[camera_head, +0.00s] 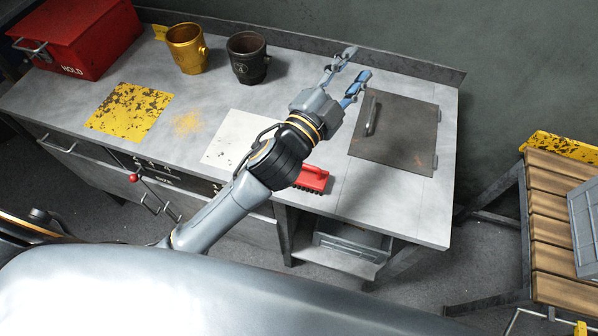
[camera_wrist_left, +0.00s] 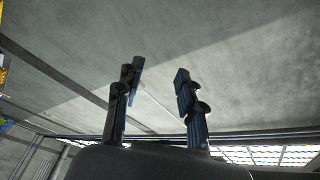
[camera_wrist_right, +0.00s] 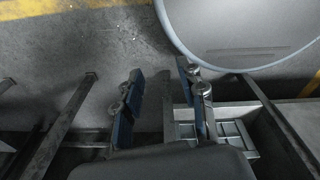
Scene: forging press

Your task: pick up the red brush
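The red brush (camera_head: 313,179) lies on the metal workbench near its front edge, bristles down, partly hidden behind my left arm. My left gripper (camera_head: 348,73) is above the bench beyond the brush, near the back edge and the dark plate, with its fingers spread and nothing between them. In the left wrist view its fingers (camera_wrist_left: 156,88) stand apart against a grey wall or ceiling. My right gripper shows only in the right wrist view, where its fingers (camera_wrist_right: 160,88) are apart and empty. The brush is in neither wrist view.
A dark hinged plate (camera_head: 396,134) with a handle is set in the bench right of the brush. A white sheet (camera_head: 232,140), yellow sheet (camera_head: 130,112), yellow mug (camera_head: 186,48), dark mug (camera_head: 247,58) and red box (camera_head: 77,36) stand or lie leftward. A wooden-slatted table (camera_head: 550,215) is at right.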

